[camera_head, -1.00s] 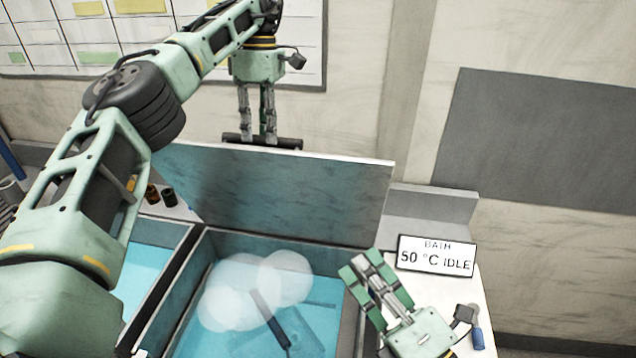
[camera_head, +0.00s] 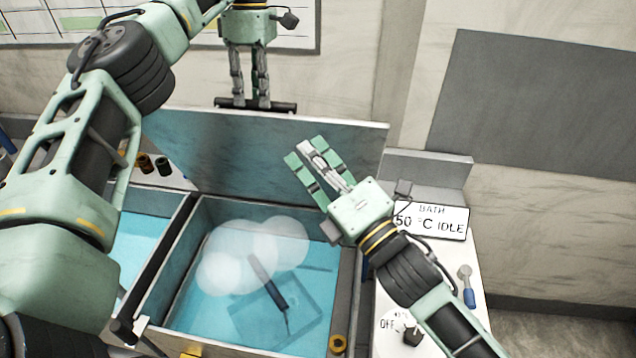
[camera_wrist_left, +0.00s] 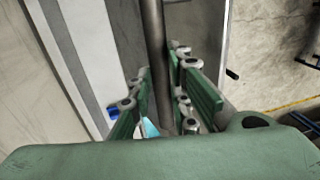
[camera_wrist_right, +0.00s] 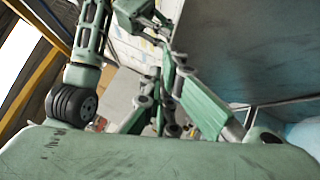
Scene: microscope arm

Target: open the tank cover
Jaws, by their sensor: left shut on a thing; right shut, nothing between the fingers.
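The tank cover (camera_head: 215,160) is a grey panel standing raised and steeply tilted at the back of the tank (camera_head: 345,262). Its dark bar handle (camera_head: 288,107) is at the top edge. My left gripper (camera_head: 250,104) is shut on this handle from above; the dark bar (camera_wrist_left: 154,45) runs between its fingers in the left wrist view. My right gripper (camera_head: 304,152) is shut and empty in front of the cover's right part, above the tank. In the right wrist view the cover (camera_wrist_right: 265,50) fills the upper right; whether the fingers touch it cannot be told.
Blue liquid, white puffs and a submerged basket with a dark handle (camera_head: 268,284) are in the open tank. A second blue basin (camera_head: 135,240) lies left. A "BATH 50 °C IDLE" sign (camera_head: 452,222), a blue-handled tool (camera_head: 467,288) and a knob (camera_head: 411,336) are right.

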